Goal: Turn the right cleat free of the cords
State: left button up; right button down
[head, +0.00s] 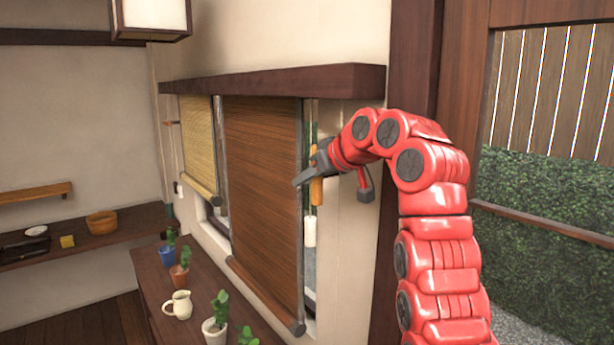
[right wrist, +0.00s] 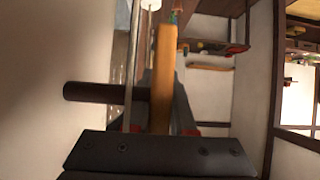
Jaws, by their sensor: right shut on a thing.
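The right cleat (head: 316,190) is an orange-brown wooden bar beside the right edge of the dark brown blind (head: 262,170). It stands upright in the head view. My right gripper (head: 312,170) is at the cleat, with its dark jaws shut on it. In the right wrist view the cleat (right wrist: 163,80) runs lengthwise between the jaws, which hide part of it. A pale cord (right wrist: 131,60) runs close beside it. A white cord end (head: 310,230) hangs below the cleat in the head view. Whether cord still wraps the cleat is not clear. My left gripper is out of view.
A lighter, partly raised blind (head: 199,145) hangs to the left. A dark wooden ledge (head: 275,80) juts out above both blinds. Below the window, a shelf holds potted plants (head: 180,275) and a cream jug (head: 178,304). A wooden post (head: 410,80) stands right of the cleat.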

jog(key=shift+r, duration=0.15)
jog(key=c, duration=0.8)
grip_release()
jog(key=shift+o, duration=0.2)
jog(key=p+v, duration=0.5)
jog(key=v, duration=1.2)
jog(key=shift+s, duration=0.1)
